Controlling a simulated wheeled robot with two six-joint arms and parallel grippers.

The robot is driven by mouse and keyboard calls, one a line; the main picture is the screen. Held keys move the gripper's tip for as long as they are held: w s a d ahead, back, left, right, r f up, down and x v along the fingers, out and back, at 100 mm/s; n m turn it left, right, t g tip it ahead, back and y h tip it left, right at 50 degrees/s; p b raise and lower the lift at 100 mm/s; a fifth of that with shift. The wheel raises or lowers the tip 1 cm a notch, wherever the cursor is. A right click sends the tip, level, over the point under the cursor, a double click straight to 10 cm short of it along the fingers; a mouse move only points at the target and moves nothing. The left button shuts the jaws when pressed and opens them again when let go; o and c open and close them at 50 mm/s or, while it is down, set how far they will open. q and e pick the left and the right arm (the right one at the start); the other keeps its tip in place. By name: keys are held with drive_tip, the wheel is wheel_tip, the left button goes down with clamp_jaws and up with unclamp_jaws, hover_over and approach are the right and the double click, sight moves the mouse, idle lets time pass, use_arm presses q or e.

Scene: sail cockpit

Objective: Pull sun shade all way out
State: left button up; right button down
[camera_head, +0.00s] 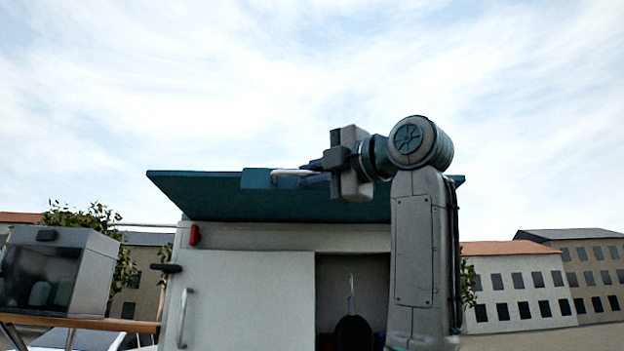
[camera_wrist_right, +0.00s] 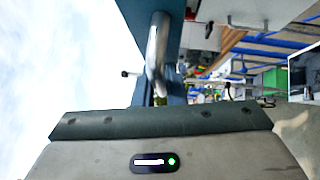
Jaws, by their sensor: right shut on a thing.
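The sun shade (camera_head: 215,190) is a flat teal panel that sticks out over the top of a white cabinet in the head view. A pale bar handle (camera_head: 290,172) sits at its front edge. My right gripper (camera_head: 318,170) reaches this handle from the right and is shut on it. In the right wrist view the handle (camera_wrist_right: 155,45) is a shiny curved bar running down to the gripper, beside the blue shade edge (camera_wrist_right: 130,22). My right arm hides the right part of the shade. My left gripper is in neither view.
The white cabinet (camera_head: 250,300) under the shade has a closed-looking left panel and an open dark compartment on the right with a pan-like object (camera_head: 353,332). A grey box with a dark glass front (camera_head: 40,275) stands at the left. Above the shade is open sky.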

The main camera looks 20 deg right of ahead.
drive_tip(key=shift+a+f, duration=0.1)
drive_tip(key=shift+f, duration=0.05)
drive_tip(key=c, duration=1.9)
unclamp_jaws()
drive_tip(key=o, duration=0.4)
drive_tip(key=shift+s, duration=0.1)
drive_tip(key=shift+c, duration=0.2)
drive_tip(key=shift+o, duration=0.2)
drive_tip(key=shift+s, duration=0.25)
drive_tip(key=shift+s+d+b, duration=0.15)
drive_tip(key=shift+d+b, duration=0.1)
drive_tip(key=shift+b, duration=0.05)
use_arm(q)
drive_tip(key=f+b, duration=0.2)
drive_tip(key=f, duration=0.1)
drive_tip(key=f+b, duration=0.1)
drive_tip(key=b, duration=0.1)
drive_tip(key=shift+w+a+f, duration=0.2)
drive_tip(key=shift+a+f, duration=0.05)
use_arm(e)
drive_tip(key=v, duration=1)
drive_tip(key=shift+s, duration=0.2)
